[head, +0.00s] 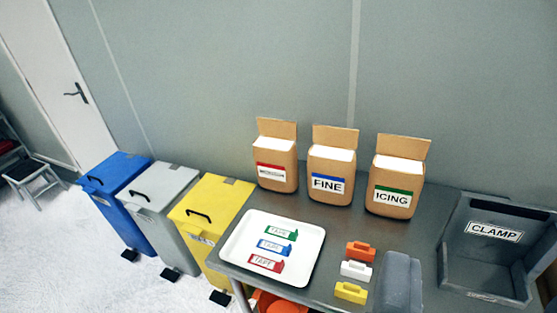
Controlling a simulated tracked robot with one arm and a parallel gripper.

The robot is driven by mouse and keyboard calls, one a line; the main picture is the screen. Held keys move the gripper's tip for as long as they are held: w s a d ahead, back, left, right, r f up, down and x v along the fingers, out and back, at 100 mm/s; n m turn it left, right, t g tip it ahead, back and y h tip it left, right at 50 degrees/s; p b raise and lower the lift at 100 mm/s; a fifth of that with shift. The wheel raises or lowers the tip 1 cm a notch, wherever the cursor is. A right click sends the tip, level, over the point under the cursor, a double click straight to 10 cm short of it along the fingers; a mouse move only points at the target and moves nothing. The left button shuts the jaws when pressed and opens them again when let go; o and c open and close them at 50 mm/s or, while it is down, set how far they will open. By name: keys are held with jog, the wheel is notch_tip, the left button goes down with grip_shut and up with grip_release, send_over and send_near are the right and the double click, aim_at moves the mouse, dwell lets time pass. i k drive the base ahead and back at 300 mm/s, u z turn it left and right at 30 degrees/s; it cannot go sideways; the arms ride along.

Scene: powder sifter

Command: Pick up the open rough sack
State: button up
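Three brown paper sacks stand upright in a row at the back of the grey table, each with a raised back flap and a white top. The left sack (276,178) has a red-banded label whose small text I cannot read. The middle sack (331,187) has a blue-banded label reading FINE. The right sack (397,197) has a green-banded label reading ICING. No label legibly says rough. My gripper is not in view.
A white tray (234,256) with green, blue and red tape pieces lies in front of the sacks. Orange (360,251), white (356,270) and yellow (350,292) clips, a grey rounded block (400,285) and a grey CLAMP bin (459,245) lie rightward. Blue, grey and yellow (221,203) bins stand left.

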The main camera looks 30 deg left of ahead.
aim_at(276, 159)
jog(key=u, duration=0.45)
jog(key=k, duration=1.2)
jog(key=u, duration=1.15)
jog(key=i, duration=2.9)
jog(key=z, duration=1.35)
jog(key=i, duration=0.85)
jog(key=z, duration=0.5)
jog(key=k, duration=0.65)
jog(key=z, duration=0.05)
